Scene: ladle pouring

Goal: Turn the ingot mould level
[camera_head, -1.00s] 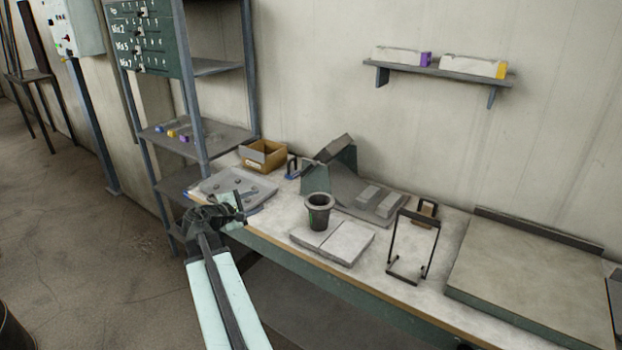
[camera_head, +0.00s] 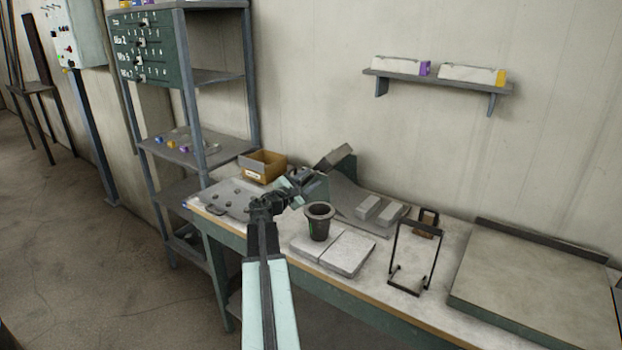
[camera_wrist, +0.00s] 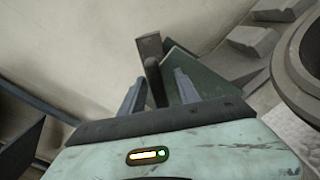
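The ingot mould (camera_head: 335,156) is a grey block, tilted, on a green stand (camera_head: 343,170) at the back of the bench. In the wrist view, a grey-brown block (camera_wrist: 149,44), which looks like the mould, stands beside the green plate (camera_wrist: 205,75). A dark upright bar (camera_wrist: 153,72), apparently its handle, shows in front of it. My gripper (camera_head: 306,179) is at the left of the stand. In the wrist view my gripper (camera_wrist: 159,82) is open, with the bar between its fingers and gaps visible on both sides. My gripper hides part of the stand in the head view.
A dark crucible (camera_head: 319,224) stands on pale slabs (camera_head: 345,253) close to the right of my arm. Its rim shows in the wrist view (camera_wrist: 285,65). Two grey bars (camera_head: 367,207) lie behind it.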

